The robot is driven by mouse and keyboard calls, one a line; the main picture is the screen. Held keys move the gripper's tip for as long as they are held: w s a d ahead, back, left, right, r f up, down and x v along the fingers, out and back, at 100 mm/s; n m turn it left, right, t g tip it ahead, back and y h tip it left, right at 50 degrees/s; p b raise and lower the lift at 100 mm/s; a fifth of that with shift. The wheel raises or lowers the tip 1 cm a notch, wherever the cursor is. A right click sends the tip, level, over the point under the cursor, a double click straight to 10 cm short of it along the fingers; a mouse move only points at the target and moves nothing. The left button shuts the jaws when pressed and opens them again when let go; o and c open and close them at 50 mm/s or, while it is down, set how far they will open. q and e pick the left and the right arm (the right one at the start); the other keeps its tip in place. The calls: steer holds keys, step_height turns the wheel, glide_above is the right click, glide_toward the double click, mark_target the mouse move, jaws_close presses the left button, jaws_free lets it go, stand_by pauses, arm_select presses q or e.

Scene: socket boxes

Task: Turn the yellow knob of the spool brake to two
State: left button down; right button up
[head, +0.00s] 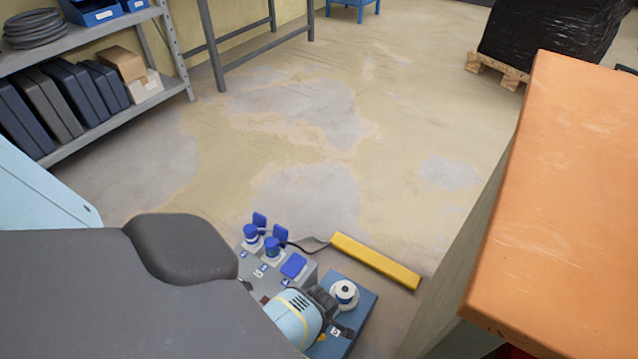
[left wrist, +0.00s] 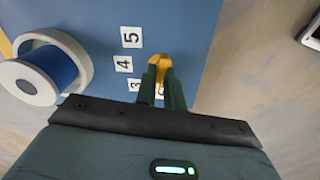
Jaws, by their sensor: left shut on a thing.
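The spool brake is a blue board (head: 358,310) with a white-flanged spool (head: 344,291). In the left wrist view the spool (left wrist: 40,70) shows blue winding and lies left of the number labels. White labels 5 (left wrist: 131,37), 4 (left wrist: 123,64) and a partly covered 3 stand in a column on the board. The yellow knob (left wrist: 159,61) is right of them, between the fingers of my left gripper (left wrist: 161,76), which is shut on it. The fingers hide part of the knob and the lower labels, so its setting cannot be read. My right gripper is out of view.
A grey socket box (head: 283,272) with blue plugs and covers stands beside the board. A dark cable runs to a yellow bar (head: 375,261) on the floor. An orange tabletop (head: 560,210) rises at the right. Shelving (head: 110,118) stands back left. The middle floor is clear.

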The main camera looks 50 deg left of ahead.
arm_select(q)
steer(key=shift+s+n, duration=0.1)
steer(key=shift+n, duration=0.9)
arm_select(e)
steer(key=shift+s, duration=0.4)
arm_select(q)
steer(key=c, duration=1.5)
jaws_free()
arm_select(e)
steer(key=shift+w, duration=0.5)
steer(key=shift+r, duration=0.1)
